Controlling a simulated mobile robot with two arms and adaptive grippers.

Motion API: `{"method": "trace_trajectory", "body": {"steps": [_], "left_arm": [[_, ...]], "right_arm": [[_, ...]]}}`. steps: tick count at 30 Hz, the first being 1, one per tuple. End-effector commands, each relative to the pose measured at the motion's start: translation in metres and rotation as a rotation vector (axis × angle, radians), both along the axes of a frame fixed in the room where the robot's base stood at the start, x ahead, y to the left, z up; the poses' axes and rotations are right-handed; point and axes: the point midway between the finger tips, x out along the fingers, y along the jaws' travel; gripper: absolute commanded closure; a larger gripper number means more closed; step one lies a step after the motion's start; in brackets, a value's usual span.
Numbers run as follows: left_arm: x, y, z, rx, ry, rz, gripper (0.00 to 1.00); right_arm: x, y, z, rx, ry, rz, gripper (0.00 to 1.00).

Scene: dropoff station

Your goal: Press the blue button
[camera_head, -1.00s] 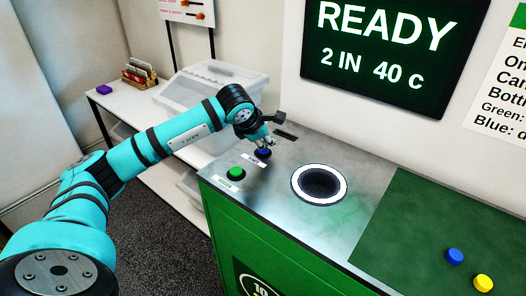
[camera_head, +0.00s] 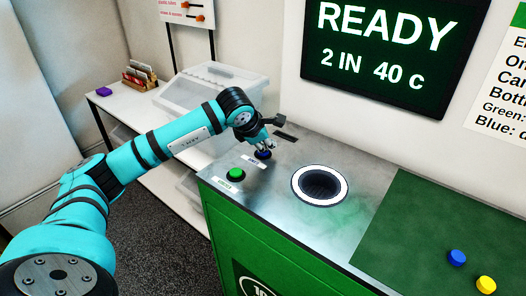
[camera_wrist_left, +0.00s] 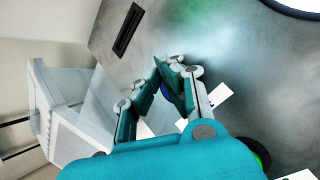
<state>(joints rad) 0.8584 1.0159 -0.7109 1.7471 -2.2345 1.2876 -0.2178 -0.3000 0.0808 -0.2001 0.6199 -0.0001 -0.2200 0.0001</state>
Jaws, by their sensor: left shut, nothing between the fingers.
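The blue button (camera_head: 262,154) is on the metal top of the green machine, behind the green button (camera_head: 236,174). My left gripper (camera_head: 268,146) is shut and empty, with its fingertips right above or at the blue button; I cannot tell whether they touch it. In the left wrist view the shut fingers (camera_wrist_left: 172,70) hide most of the blue button (camera_wrist_left: 166,91), and only a bit of blue shows between them. The green button (camera_wrist_left: 261,153) is partly hidden behind my gripper there. My right gripper is in neither view.
A round white-ringed opening (camera_head: 346,185) lies right of the buttons, and a dark slot (camera_head: 286,137) lies behind them. Blue (camera_head: 456,257) and yellow (camera_head: 486,285) caps lie on the green mat (camera_head: 420,225). A screen (camera_head: 385,50) reads "READY 2 IN 40 C".

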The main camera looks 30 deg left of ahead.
Motion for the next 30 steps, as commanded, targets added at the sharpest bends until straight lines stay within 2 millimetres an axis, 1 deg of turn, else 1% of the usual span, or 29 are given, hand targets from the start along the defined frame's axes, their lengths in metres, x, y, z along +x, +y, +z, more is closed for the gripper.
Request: {"method": "trace_trajectory", "body": {"steps": [8,17,27,30], "left_arm": [[0.0,0.0,-0.004,0.0,0.001,0.0,1.0],[0.0,0.0,-0.003,0.0,0.002,0.0,1.0],[0.0,0.001,0.012,0.0,0.002,0.0,1.0],[0.0,0.0,0.014,0.0,0.001,0.0,1.0]], "right_arm": [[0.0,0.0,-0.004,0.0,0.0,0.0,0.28],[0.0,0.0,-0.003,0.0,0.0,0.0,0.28],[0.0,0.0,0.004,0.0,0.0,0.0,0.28],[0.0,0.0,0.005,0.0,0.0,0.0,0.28]]}}
